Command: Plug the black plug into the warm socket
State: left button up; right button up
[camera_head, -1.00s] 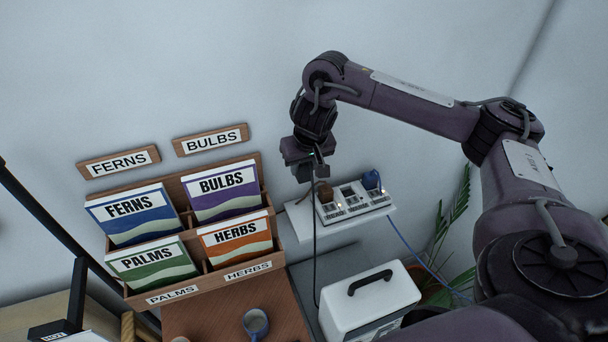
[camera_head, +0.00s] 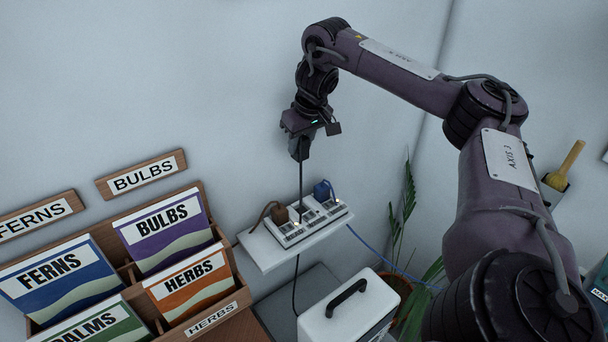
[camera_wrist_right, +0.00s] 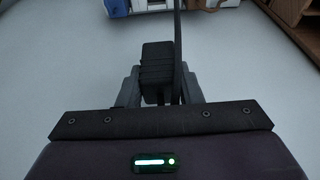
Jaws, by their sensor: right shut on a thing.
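My right gripper (camera_head: 300,150) is above the power strip (camera_head: 291,239) and apart from it. It is shut on the black plug, which shows as a dark ribbed block between the fingers in the right wrist view (camera_wrist_right: 157,70). A black cable (camera_head: 300,182) hangs from the gripper past the strip. The strip lies on a white wall shelf. A brown plug (camera_head: 279,214) sits at its left end and a blue plug (camera_head: 322,190) at its right end. The middle of the strip holds no plug. The socket labels are too small to read. My left gripper is not in view.
A wooden rack with seed-packet cards (camera_head: 164,230) stands left of the shelf (camera_head: 268,259). A white box with a black handle (camera_head: 347,299) is below the shelf. A potted palm (camera_head: 404,203) is at the right. The wall above the shelf is clear.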

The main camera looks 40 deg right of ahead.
jog(key=f+b, duration=0.4)
jog(key=f, duration=0.3)
jog(key=f+b, duration=0.5)
jog(key=f, duration=0.3)
jog(key=shift+s+d, duration=0.1)
jog(key=shift+d, duration=0.1)
jog(key=shift+f, duration=2.3)
jog(key=shift+f, duration=0.1)
